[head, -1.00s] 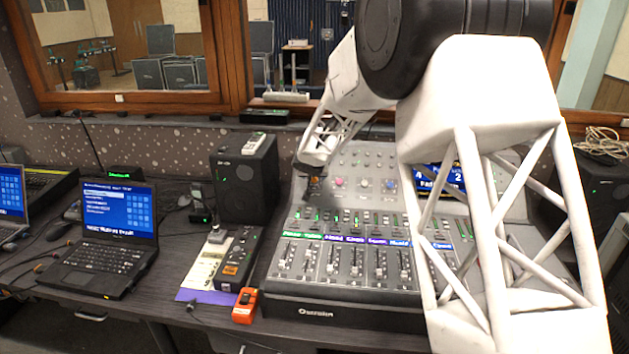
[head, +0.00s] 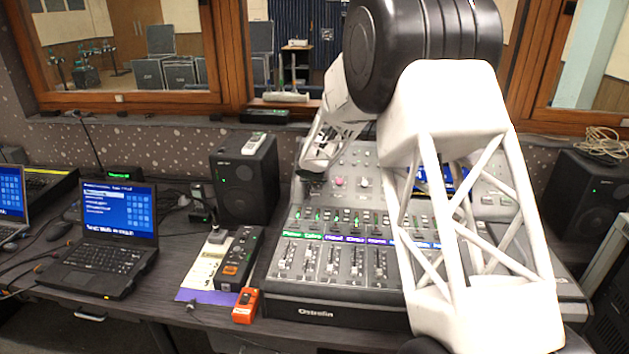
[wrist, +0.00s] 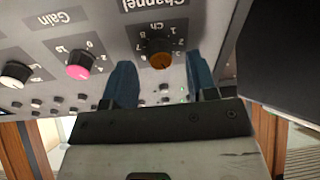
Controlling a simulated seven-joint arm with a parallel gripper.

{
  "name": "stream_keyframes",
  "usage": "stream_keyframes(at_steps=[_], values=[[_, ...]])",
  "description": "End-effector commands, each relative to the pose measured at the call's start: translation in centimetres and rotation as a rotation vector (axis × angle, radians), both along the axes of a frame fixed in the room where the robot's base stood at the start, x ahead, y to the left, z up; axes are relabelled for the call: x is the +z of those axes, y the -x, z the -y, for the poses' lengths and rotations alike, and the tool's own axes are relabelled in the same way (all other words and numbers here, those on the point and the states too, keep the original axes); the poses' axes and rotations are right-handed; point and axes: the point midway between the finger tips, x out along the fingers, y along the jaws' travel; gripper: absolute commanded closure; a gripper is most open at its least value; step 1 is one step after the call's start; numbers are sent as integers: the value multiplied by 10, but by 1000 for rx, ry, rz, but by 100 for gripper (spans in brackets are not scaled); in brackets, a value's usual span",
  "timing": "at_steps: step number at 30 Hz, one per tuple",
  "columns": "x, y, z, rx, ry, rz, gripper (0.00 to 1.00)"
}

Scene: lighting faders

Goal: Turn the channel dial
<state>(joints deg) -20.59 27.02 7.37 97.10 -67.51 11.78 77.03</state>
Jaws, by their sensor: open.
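The channel dial (wrist: 158,52) is a dark round knob with an orange-brown face. In the wrist view it sits under the upside-down "Channel" label, with numbers around it. My gripper (wrist: 160,63) is open, its two blue fingers on either side of the dial in this view. I cannot tell whether they touch it. In the head view my gripper (head: 312,178) is at the upper left of the mixing console (head: 330,307), small and dark, and I cannot make out the dial there.
A pink gain knob (wrist: 79,65) and a white knob (wrist: 16,74) lie left of the dial in the wrist view. A black speaker (head: 245,180) stands just left of the console. My arm covers the console's right part.

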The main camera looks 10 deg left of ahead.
Motion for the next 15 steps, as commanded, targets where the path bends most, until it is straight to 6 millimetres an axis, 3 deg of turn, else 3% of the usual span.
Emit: stream_keyframes(at_steps=[15], values=[[-13, -13, -1, 0, 0, 0, 47]])
